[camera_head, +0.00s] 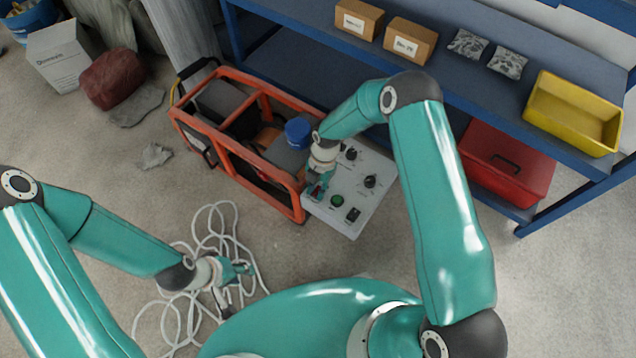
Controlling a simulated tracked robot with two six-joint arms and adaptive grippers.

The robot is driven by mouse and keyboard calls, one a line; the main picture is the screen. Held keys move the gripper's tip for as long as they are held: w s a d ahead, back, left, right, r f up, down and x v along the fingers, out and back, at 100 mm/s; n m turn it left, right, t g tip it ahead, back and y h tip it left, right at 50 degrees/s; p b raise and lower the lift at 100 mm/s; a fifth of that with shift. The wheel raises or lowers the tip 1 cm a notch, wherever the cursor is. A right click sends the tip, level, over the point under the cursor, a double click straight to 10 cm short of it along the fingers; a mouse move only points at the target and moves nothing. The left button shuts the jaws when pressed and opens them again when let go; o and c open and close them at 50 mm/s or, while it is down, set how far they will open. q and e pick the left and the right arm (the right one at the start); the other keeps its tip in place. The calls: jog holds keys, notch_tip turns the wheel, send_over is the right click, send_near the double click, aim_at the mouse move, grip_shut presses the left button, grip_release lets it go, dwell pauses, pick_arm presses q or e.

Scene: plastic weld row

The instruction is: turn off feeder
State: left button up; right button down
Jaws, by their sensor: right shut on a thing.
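A light grey control panel (349,179) sits at the right end of an orange-framed machine (240,165). It carries black knobs (370,181), a green button (337,201) and a black rocker switch (352,214). My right gripper (317,190) reaches down to the panel's left edge and is shut on a small control there, mostly hidden by the fingers. A bit of red shows beside the fingertips. My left gripper (236,284) hangs low over a coiled white cable, fingers apart, with nothing visible between them.
The white cable (212,225) lies in loops on the concrete floor. A blue shelf (300,75) behind holds two cardboard boxes (409,40), two patterned packets and a yellow bin (572,113). A red case (507,160) stands below. Rubble and sacks lie at upper left.

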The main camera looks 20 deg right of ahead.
jog(key=shift+w, duration=0.15)
jog(key=c, duration=1)
grip_release()
jog(key=shift+r, duration=0.15)
jog(key=v, duration=1.1)
jog(key=shift+d+r, duration=0.25)
jog(key=shift+r, duration=0.05)
jog(key=shift+w, duration=0.15)
